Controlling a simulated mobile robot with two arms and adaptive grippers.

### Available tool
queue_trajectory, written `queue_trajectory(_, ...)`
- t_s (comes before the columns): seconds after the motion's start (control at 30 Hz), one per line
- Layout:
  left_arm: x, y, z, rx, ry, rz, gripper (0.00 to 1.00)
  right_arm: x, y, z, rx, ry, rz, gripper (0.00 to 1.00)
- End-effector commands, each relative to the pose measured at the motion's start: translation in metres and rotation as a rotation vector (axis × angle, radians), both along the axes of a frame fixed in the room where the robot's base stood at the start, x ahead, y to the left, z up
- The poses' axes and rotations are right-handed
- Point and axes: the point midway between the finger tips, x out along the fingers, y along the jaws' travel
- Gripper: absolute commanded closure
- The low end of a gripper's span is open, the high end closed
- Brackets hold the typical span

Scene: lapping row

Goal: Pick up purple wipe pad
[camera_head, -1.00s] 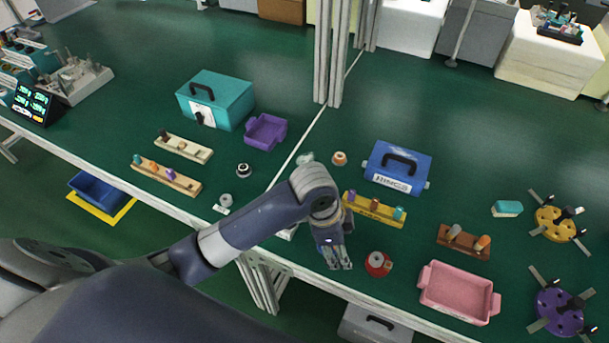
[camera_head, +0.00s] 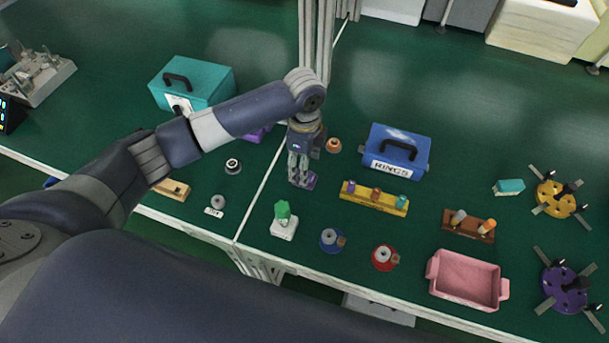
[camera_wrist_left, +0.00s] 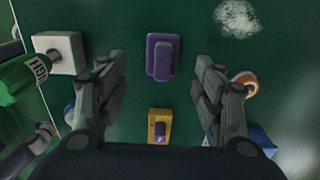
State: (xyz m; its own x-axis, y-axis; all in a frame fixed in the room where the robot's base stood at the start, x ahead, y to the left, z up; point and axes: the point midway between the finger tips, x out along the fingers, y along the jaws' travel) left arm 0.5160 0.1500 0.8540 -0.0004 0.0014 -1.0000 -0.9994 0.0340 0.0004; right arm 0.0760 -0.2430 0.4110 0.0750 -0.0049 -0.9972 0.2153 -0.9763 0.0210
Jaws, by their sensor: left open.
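The purple wipe pad (camera_head: 312,180) lies on the green table, partly hidden behind my left gripper in the head view. The left wrist view shows all of it, a purple block with a narrower raised part on top (camera_wrist_left: 162,58). My left gripper (camera_head: 300,182) points down over the table right at the pad. In the left wrist view its two fingers (camera_wrist_left: 162,88) are apart, with the pad between their lines and nothing held. I cannot tell the exact height above the pad. My right gripper is not in view.
A yellow peg rack (camera_head: 374,198) stands right of the pad, with a blue RINGS box (camera_head: 397,152) behind it. A green-topped bottle on a white base (camera_head: 284,222) stands in front. An orange ring (camera_head: 333,145) lies behind. Bare table surrounds the pad.

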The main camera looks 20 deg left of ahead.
Motion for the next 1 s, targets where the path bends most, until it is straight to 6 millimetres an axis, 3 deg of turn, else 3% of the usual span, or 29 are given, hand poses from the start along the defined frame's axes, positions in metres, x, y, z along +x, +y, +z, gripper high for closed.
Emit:
queue_trajectory(0.17, 0.000, 0.000, -0.013, 0.001, 0.003, -0.001, 0.38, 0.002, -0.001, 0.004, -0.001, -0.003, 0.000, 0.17)
queue_trajectory(0.43, 0.002, -0.001, -0.051, 0.000, 0.001, -0.001, 0.38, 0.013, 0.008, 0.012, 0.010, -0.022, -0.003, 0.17)
queue_trajectory(0.73, 0.002, -0.001, -0.058, 0.000, -0.002, -0.001, 0.38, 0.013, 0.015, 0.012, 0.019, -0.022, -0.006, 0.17)
queue_trajectory(0.77, 0.002, -0.001, -0.058, 0.000, -0.002, -0.001, 0.41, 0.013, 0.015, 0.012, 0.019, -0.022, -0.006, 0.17)
queue_trajectory(0.93, 0.002, -0.001, -0.058, 0.000, -0.001, -0.001, 0.79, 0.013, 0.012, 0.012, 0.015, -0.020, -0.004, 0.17)
queue_trajectory(1.0, 0.002, -0.001, -0.058, 0.000, -0.001, -0.001, 0.82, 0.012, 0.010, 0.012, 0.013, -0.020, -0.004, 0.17)
